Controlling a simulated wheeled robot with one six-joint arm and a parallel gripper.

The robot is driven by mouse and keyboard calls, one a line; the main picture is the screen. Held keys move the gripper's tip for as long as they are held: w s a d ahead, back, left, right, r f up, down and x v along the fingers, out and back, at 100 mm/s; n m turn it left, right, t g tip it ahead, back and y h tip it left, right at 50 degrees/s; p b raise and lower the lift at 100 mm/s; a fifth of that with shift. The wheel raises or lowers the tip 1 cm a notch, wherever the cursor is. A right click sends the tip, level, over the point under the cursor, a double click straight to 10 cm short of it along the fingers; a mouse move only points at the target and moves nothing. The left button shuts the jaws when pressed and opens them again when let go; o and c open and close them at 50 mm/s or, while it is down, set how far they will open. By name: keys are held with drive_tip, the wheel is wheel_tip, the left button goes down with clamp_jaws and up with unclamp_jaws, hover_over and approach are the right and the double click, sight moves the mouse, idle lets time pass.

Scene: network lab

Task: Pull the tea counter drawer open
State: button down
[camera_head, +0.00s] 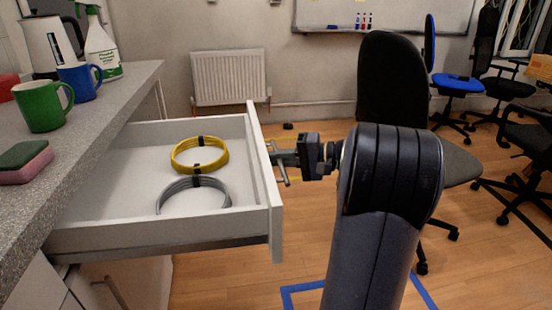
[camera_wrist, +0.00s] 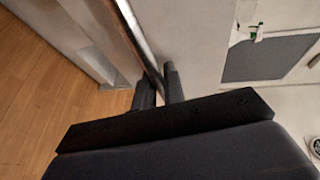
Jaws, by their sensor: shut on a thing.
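The tea counter (camera_head: 120,88) has a grey speckled top and runs along the left of the head view. Its white drawer (camera_head: 274,228) stands pulled well out, showing a yellow cable coil (camera_head: 184,168) and a grey cable coil (camera_head: 172,196) inside. My gripper (camera_head: 284,159) is at the outer side of the drawer front, shut on the metal bar handle (camera_head: 286,182). In the wrist view, my two dark fingers (camera_wrist: 160,88) sit either side of the handle bar (camera_wrist: 138,35). The exact contact is partly hidden.
A green mug (camera_head: 42,107), a blue mug (camera_head: 77,82), a sponge (camera_head: 22,162), a kettle (camera_head: 48,42) and a spray bottle (camera_head: 100,48) are on the counter. A black office chair (camera_head: 390,80) stands behind my arm. Wooden floor (camera_head: 215,280) is open below the drawer.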

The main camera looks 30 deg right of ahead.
drive_tip(key=c, duration=1.8)
unclamp_jaws()
drive_tip(key=p+v, duration=0.3)
drive_tip(key=v, duration=0.7)
drive_tip(key=shift+s+d+r, duration=0.1)
drive_tip(key=shift+s+d, duration=0.15)
drive_tip(key=shift+d, duration=0.1)
drive_tip(key=shift+a, duration=0.1)
drive_tip(key=b+x, duration=0.3)
drive_tip(key=x, duration=0.8)
